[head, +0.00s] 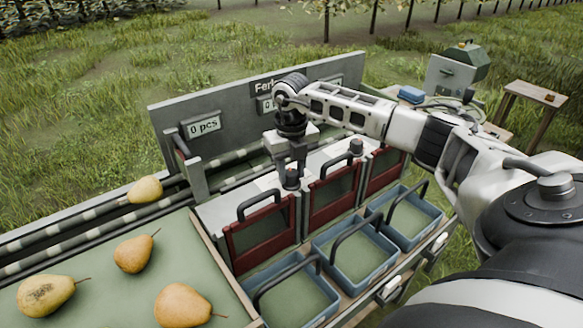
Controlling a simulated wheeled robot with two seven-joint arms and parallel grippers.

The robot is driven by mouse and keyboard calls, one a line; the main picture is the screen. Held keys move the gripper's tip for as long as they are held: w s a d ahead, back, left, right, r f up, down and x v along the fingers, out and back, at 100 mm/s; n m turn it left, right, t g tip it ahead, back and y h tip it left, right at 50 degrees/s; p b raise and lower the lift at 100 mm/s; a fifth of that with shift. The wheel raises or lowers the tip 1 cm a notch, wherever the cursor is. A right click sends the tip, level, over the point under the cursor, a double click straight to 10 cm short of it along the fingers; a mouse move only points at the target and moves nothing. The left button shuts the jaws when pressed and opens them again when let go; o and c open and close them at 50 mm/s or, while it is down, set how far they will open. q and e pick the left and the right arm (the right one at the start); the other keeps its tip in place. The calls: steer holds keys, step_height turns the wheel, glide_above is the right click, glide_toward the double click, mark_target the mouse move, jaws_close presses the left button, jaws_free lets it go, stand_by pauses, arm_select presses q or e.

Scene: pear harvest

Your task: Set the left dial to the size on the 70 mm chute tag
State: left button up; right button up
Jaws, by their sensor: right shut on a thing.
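My right gripper (289,168) reaches in from the right and points down over the top of the leftmost chute. Its jaws are shut on the left dial (292,183), a small dark knob. The dial's pointer and scale are too small to read. Another dark dial (356,147) stands on the middle chute, free of the gripper. No 70 mm tag can be read in this view; my arm covers part of the back panel (172,118). My left gripper is not in view.
Red-framed gates (234,245) with dark handles front the chutes. Blue crates (322,318) with handles stand before them. Several pears (134,254) lie on the green table at left, and one pear (145,190) is on the rollers. A grey machine (448,78) and wooden stool (515,95) stand behind right.

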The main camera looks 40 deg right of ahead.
mark_target(292, 173)
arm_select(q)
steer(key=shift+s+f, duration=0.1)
arm_select(e)
steer(key=shift+r+m, duration=0.1)
steer(key=shift+m, duration=0.5)
steer(key=o, duration=1)
steer(key=shift+c, duration=0.2)
steer(key=shift+r, duration=0.1)
arm_select(q)
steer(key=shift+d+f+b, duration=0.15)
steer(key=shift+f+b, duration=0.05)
steer(key=shift+b, duration=0.55)
arm_select(e)
step_height(292, 173, up, 16)
steer(key=shift+f, duration=0.2)
